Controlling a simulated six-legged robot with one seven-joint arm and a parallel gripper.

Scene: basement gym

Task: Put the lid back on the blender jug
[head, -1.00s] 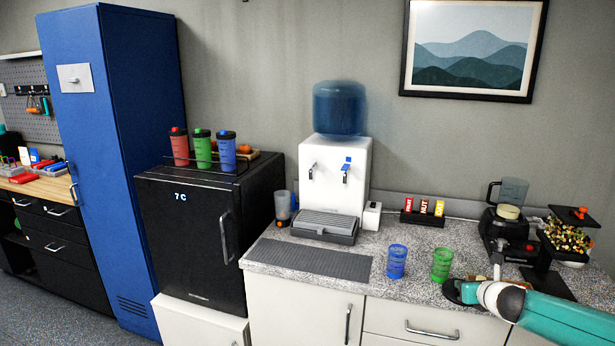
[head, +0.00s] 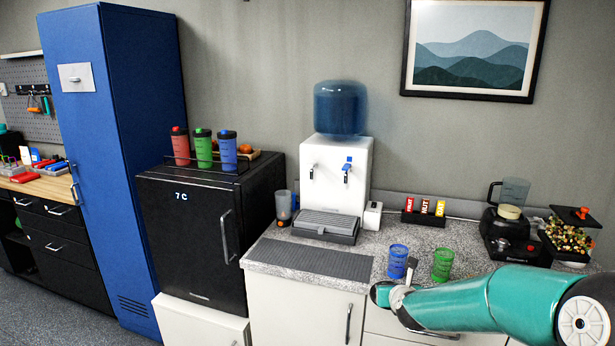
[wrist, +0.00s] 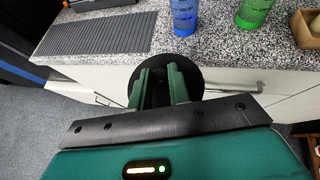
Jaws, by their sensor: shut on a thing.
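The blender jug (head: 514,191) is grey, see-through and upright on its black base (head: 508,228), at the right of the counter in the head view. A pale round part shows at its bottom, and no lid is visible on it. My gripper (wrist: 160,88) is shut on a black round disc, which looks like the lid (wrist: 196,79). The lid is in front of the counter's front edge in the wrist view, partly hidden by the fingers. In the head view my gripper is well to the left of the jug, and my arm covers part of the counter.
A blue cup (head: 397,262) and a green cup (head: 442,264) stand near the counter's front edge, close to my gripper. A food bin (head: 568,238) stands right of the blender. A water dispenser (head: 337,185) and ribbed mat (head: 312,259) are to the left.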

